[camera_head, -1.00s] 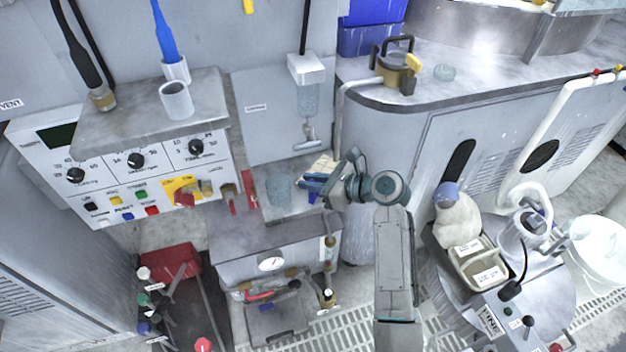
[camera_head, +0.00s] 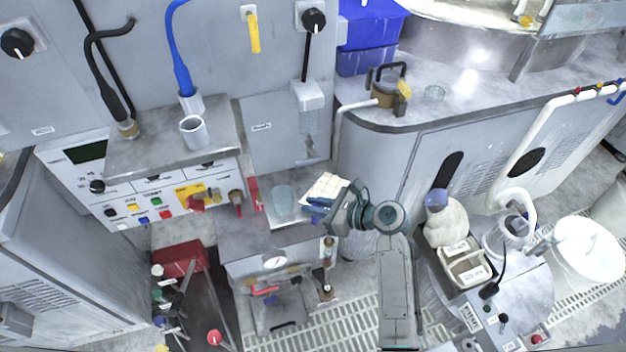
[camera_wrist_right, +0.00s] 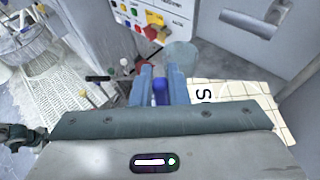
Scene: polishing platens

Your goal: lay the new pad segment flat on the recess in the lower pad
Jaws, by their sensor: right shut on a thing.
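My right gripper (camera_head: 318,208) is over the small ledge beside the clear cup, shut on a narrow blue thing. In the right wrist view the blue thing (camera_wrist_right: 160,92) stands between the two blue-grey fingers (camera_wrist_right: 159,78). A cream, grid-marked sheet (camera_head: 325,188), possibly the pad segment, lies just behind the gripper. In the wrist view the sheet (camera_wrist_right: 240,92) is right of the fingers, partly under my gripper body, with black lettering. I cannot tell whether it is joined to the blue thing. I cannot make out the lower pad or its recess. My left gripper is not in view.
A clear cup (camera_head: 284,202) stands left of the gripper. The control panel (camera_head: 150,200) is further left. A round steel basin (camera_head: 470,50) and a pot with a black handle (camera_head: 386,88) are on the counter. Pale containers (camera_head: 464,262) stand at lower right.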

